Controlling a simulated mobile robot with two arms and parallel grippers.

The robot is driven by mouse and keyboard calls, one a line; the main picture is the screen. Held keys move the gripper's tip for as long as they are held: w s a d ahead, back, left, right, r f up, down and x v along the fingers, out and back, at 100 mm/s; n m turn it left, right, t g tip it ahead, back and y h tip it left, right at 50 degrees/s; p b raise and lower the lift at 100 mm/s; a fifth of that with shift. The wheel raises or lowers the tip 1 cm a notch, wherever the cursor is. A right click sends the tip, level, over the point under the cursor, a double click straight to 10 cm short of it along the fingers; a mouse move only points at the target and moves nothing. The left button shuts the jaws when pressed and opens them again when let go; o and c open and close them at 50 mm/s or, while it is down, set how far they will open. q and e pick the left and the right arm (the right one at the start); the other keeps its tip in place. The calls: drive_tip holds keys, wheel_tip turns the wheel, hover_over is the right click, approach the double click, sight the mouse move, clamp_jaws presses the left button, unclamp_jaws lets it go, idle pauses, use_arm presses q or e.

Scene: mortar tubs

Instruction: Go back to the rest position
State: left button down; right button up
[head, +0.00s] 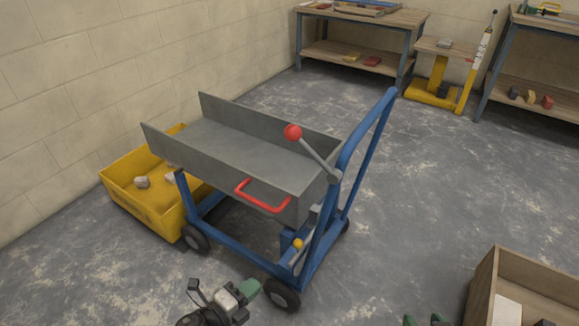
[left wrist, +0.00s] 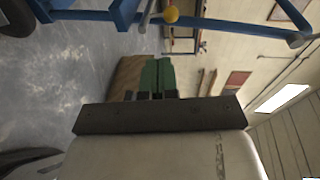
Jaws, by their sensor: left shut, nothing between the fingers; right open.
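My left gripper (head: 249,288) is at the bottom of the head view, in front of the blue cart's near wheel. Its green fingers are together and empty, and they also show in the left wrist view (left wrist: 157,75). My right gripper (head: 424,320) shows only as two green fingertips, apart, at the bottom edge of the head view. I see nothing between them. The rest of it is out of frame. Neither gripper appears to hold the cart.
The blue cart (head: 225,241) carries a grey tray (head: 235,148) with a red handle (head: 262,198) and a red-knobbed lever (head: 293,132). A yellow tub (head: 146,208) holding pale lumps stands behind it. A wooden box (head: 483,288) is lower right.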

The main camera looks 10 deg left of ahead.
use_arm(q)
drive_tip(key=shift+r, duration=0.1)
